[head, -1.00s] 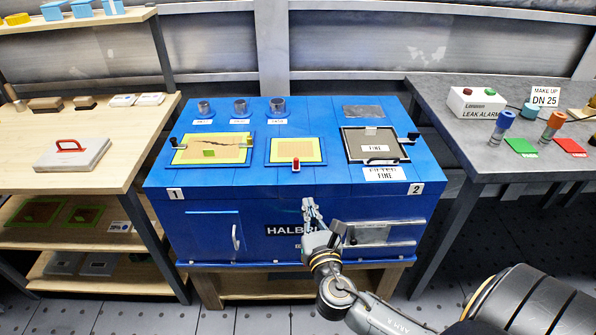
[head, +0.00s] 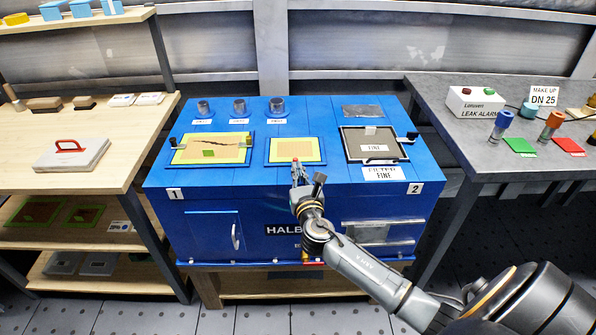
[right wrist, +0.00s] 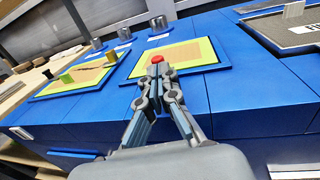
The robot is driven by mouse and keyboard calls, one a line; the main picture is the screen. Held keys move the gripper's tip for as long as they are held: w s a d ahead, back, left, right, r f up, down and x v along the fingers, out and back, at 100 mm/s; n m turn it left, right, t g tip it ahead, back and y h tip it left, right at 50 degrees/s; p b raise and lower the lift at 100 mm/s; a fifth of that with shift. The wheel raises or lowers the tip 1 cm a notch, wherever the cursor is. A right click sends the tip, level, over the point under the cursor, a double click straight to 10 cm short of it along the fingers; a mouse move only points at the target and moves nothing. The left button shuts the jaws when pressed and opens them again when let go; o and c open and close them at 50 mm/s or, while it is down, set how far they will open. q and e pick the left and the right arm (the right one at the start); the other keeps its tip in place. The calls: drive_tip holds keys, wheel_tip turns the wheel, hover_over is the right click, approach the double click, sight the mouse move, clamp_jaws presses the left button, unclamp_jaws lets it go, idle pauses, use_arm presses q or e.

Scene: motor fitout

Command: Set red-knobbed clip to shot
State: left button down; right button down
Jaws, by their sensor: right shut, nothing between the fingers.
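The red-knobbed clip (right wrist: 157,59) is at the front edge of the middle yellow-green panel (right wrist: 190,52) on the blue cabinet. In the head view only a bit of its red knob (head: 295,160) shows above my fingers; its lower part is hidden. My right gripper (head: 298,168) is at the clip, its fingertips (right wrist: 163,70) closed together just in front of the knob, with nothing held between them. I cannot tell whether they touch the clip. My left gripper is out of view.
On the blue cabinet (head: 210,275), a cracked panel (head: 235,160) with a black-knobbed clip lies left and a framed FINE panel (head: 350,142) right. Metal cups (head: 277,105) stand behind. A wooden bench (head: 125,130) is left, a grey bench (head: 460,110) right.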

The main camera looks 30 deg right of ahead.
drive_tip(key=x, duration=0.3)
drive_tip(key=shift+d, duration=0.25)
drive_tip(key=shift+d+r, duration=0.1)
drive_tip(key=shift+r, duration=0.15)
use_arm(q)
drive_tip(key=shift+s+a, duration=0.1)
use_arm(e)
drive_tip(key=shift+s, duration=0.1)
